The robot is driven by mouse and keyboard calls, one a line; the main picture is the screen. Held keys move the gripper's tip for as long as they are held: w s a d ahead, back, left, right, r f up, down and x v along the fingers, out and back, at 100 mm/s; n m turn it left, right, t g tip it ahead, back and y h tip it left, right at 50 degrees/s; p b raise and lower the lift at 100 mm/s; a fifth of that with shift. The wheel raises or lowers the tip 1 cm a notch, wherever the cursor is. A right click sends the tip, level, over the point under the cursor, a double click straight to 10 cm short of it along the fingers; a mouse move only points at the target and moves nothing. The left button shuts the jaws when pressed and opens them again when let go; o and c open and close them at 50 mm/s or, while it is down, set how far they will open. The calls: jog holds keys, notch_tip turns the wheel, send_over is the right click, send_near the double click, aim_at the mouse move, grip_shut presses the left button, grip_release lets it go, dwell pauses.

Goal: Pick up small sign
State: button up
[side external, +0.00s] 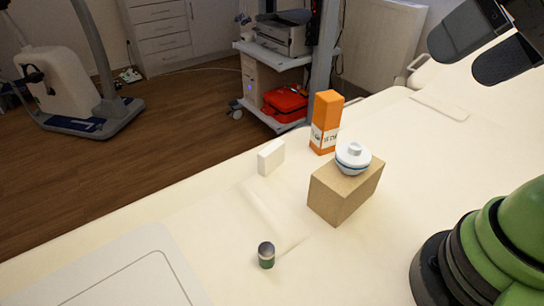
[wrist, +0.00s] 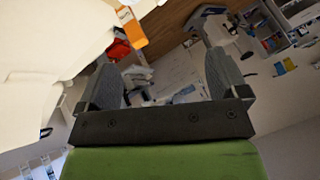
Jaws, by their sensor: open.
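A small white upright block (side external: 271,157), the only thing that looks like a small sign, stands on the cream table left of the orange box in the side view. No writing shows on it. My gripper (side external: 474,58) is high at the upper right of the side view, well apart from the block. In the wrist view my gripper (wrist: 163,76) has its two dark fingers spread wide with nothing between them. I cannot make out the small sign in the wrist view.
An orange box (side external: 326,122) stands behind a brown box (side external: 345,189) bearing a white lidded jar (side external: 353,157). A small green-and-grey can (side external: 266,256) stands nearer. The orange box also shows in the wrist view (wrist: 130,30). The table (side external: 215,222) is clear around the can.

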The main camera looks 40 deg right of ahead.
jog(key=shift+o, duration=0.3)
jog(key=n+g+h, duration=0.2)
jog(key=n+g, duration=0.5)
send_over(272, 147)
jog(key=f, duration=1.8)
jog(key=shift+w+f, duration=0.15)
jog(key=shift+w, duration=0.1)
notch_tip(272, 147, down, 6)
jog(key=shift+w+r, duration=0.1)
jog(key=shift+s+f, duration=0.2)
jog(key=shift+f, duration=1.35)
jog(key=shift+s+f, duration=0.15)
jog(key=shift+f, duration=1.4)
jog(key=c, duration=0.9)
